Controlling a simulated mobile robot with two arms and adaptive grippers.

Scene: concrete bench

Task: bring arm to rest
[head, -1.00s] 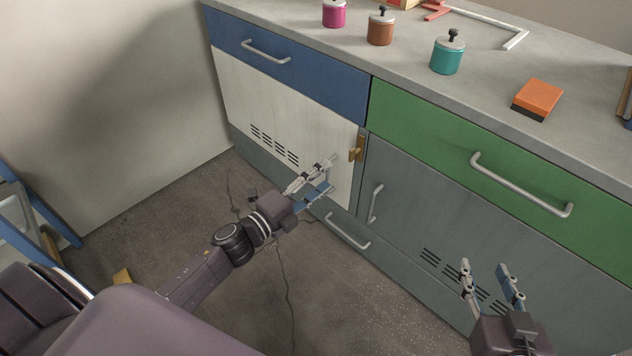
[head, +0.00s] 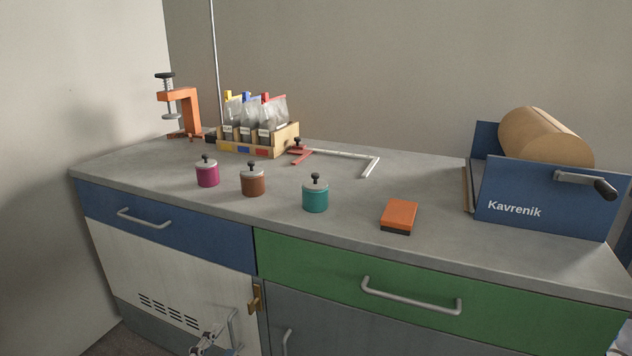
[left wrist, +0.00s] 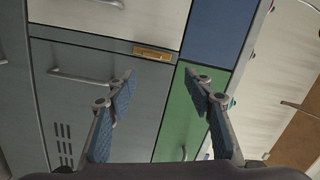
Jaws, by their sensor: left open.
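My left gripper (head: 214,342) shows at the bottom edge of the head view, in front of the white cabinet door (head: 165,285). Its jaws are open and empty; in the left wrist view the two fingers (left wrist: 160,82) stand apart, with the cabinet front beyond them. A brass latch (head: 255,298) is at the door's right edge, and it also shows in the left wrist view (left wrist: 153,54). Only a small piece at the lower right corner of the head view may be my right gripper (head: 620,342); its jaws cannot be made out.
The bench top (head: 340,235) holds a magenta pot (head: 207,175), a brown pot (head: 252,182), a teal pot (head: 315,197), an orange block (head: 399,216), a bag rack (head: 255,138), an orange clamp (head: 182,105) and a blue Kavrenik roll stand (head: 540,200). Handles project below.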

